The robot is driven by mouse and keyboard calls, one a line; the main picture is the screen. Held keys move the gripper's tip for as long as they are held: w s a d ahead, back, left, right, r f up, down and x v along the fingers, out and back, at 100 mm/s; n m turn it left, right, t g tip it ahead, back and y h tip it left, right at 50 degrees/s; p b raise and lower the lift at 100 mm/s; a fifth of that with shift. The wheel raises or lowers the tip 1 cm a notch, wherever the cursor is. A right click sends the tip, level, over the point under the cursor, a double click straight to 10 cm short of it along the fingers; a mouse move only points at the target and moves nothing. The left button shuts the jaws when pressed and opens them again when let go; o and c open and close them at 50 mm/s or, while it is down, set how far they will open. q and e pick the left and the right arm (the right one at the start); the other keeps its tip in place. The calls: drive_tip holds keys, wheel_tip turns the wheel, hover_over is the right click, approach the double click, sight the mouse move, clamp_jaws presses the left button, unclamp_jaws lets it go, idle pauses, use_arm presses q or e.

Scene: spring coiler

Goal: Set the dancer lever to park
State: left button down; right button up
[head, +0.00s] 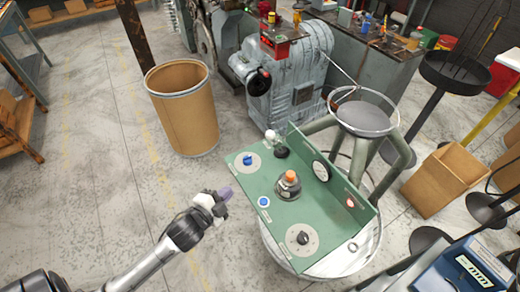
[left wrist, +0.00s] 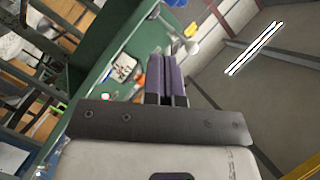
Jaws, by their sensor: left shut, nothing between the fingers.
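The green control panel (head: 270,212) stands on a round pale table, tilted in the head view. A small lever with a white ball knob (head: 270,135) and a black base rises at its far left corner; I take it to be the dancer lever, though no readable label confirms this. My left gripper (head: 225,193), with purple fingers, is shut and empty in the air left of the panel, apart from the lever. In the left wrist view its fingers (left wrist: 171,72) are closed together, with the panel (left wrist: 92,70) behind them. My right gripper is not in view.
The panel carries a blue knob (head: 248,160), a blue button (head: 264,202), a black knob (head: 303,238) and an orange-topped part (head: 290,178). A brown drum (head: 185,110) and a grey machine (head: 295,80) stand behind. Floor left of the panel is clear.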

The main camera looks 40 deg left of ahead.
use_arm(q)
drive_tip(key=w+a+r+m+t+h+b, duration=0.2)
drive_tip(key=w+r+m+t+h, duration=0.1)
drive_tip(key=m, duration=0.5)
drive_tip(key=shift+w+a+r+m+t+h, duration=0.25)
drive_tip(key=shift+a+r+m+t+h, duration=0.1)
drive_tip(key=shift+r+t+h, duration=0.5)
drive_tip(key=shift+w+f, duration=0.1)
drive_tip(key=shift+f, duration=0.05)
drive_tip(key=b, duration=0.2)
approach(274, 142)
drive_tip(key=w+r, duration=0.4)
drive_tip(key=r, duration=0.1)
drive_tip(key=shift+w+a, duration=0.15)
drive_tip(key=shift+w, duration=0.15)
